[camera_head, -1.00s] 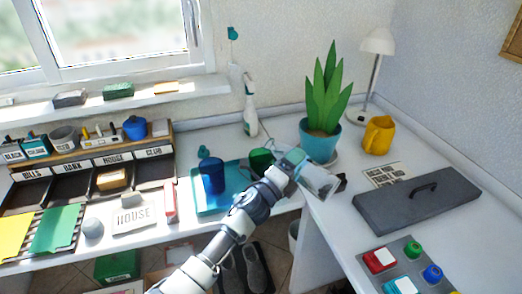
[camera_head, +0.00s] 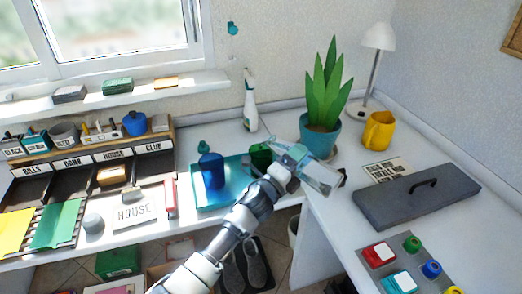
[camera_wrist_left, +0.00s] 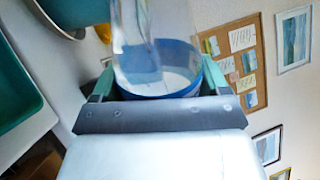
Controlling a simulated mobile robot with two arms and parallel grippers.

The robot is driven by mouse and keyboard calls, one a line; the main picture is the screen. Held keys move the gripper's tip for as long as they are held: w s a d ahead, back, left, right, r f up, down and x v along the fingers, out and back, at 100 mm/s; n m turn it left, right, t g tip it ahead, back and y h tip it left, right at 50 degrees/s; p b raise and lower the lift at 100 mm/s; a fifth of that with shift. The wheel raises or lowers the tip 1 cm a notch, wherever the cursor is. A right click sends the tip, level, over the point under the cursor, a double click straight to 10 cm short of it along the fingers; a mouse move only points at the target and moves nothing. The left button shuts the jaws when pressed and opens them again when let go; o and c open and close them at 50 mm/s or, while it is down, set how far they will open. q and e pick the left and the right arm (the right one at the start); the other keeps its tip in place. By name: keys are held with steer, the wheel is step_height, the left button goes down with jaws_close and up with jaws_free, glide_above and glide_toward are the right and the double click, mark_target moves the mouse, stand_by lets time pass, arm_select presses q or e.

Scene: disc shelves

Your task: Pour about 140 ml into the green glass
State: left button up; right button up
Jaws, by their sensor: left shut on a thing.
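The green glass (camera_head: 261,155) stands on the teal tray (camera_head: 205,202) on the desk, partly hidden by my gripper. My left gripper (camera_head: 293,160) is just to its right. It is shut on a clear vessel (camera_head: 320,176), which is tilted and extends to the lower right in the head view. In the left wrist view the clear vessel (camera_wrist_left: 157,40), with a blue band near its base, sits between the fingers (camera_wrist_left: 155,85). Whether liquid leaves it cannot be seen. My right gripper is not in view.
A blue container (camera_head: 211,172) stands on the tray's left part. The potted plant (camera_head: 321,138) is close behind the vessel. A spray bottle (camera_head: 250,106) stands at the back.

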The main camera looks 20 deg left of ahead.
arm_select(q)
steer(key=shift+s+d+r, duration=0.1)
steer(key=shift+d+r, duration=0.15)
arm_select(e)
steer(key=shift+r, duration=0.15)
arm_select(q)
steer(key=shift+r+n+y+p, duration=0.3)
steer(key=shift+r+n+p, duration=0.15)
steer(key=shift+n+p, duration=0.3)
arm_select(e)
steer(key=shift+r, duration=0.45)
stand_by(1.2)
